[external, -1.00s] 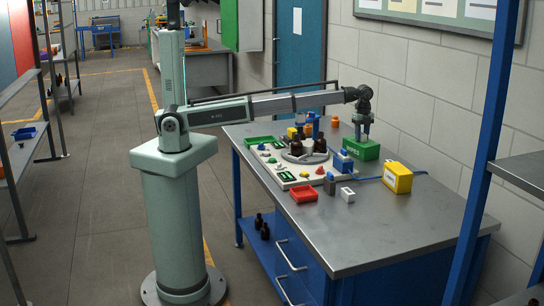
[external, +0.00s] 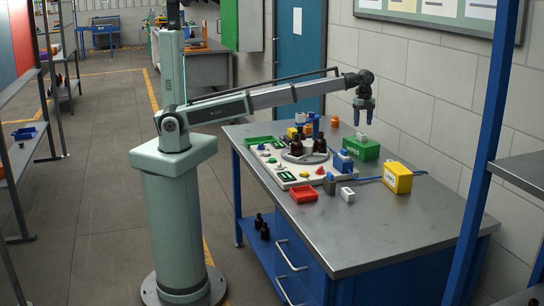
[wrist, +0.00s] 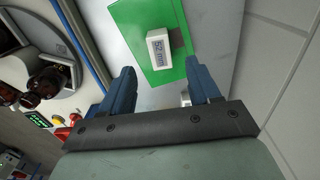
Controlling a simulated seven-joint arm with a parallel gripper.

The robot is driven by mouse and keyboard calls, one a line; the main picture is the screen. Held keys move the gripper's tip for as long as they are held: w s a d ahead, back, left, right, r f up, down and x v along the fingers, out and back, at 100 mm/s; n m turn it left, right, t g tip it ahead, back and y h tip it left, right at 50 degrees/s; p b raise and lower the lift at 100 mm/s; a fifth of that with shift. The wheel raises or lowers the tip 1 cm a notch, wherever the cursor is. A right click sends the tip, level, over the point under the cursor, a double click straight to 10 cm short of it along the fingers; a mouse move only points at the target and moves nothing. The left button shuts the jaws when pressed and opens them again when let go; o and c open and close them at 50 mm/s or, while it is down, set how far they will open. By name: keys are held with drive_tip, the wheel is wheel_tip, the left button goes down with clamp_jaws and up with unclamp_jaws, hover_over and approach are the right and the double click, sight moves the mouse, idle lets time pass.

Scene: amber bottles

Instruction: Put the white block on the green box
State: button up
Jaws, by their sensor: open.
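The white block (external: 361,136) rests on top of the green box (external: 361,150) near the back of the bench. In the wrist view, the white block (wrist: 160,48), with "52 mm" printed on it, lies on the flat green top (wrist: 128,22). My gripper (external: 364,115) is open and empty above the block, clearly apart from it. In the wrist view its two blue fingers (wrist: 160,82) are spread wide, with the block beyond them.
A yellow box (external: 398,178) stands right of the green box. A small white item (external: 347,194) and a red tray (external: 304,194) sit nearer the front. A station with dark bottles (external: 298,150) is to the left. The bench's front right (external: 390,230) is clear.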

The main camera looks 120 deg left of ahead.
sight(362, 133)
drive_tip(key=shift+r, duration=2.6)
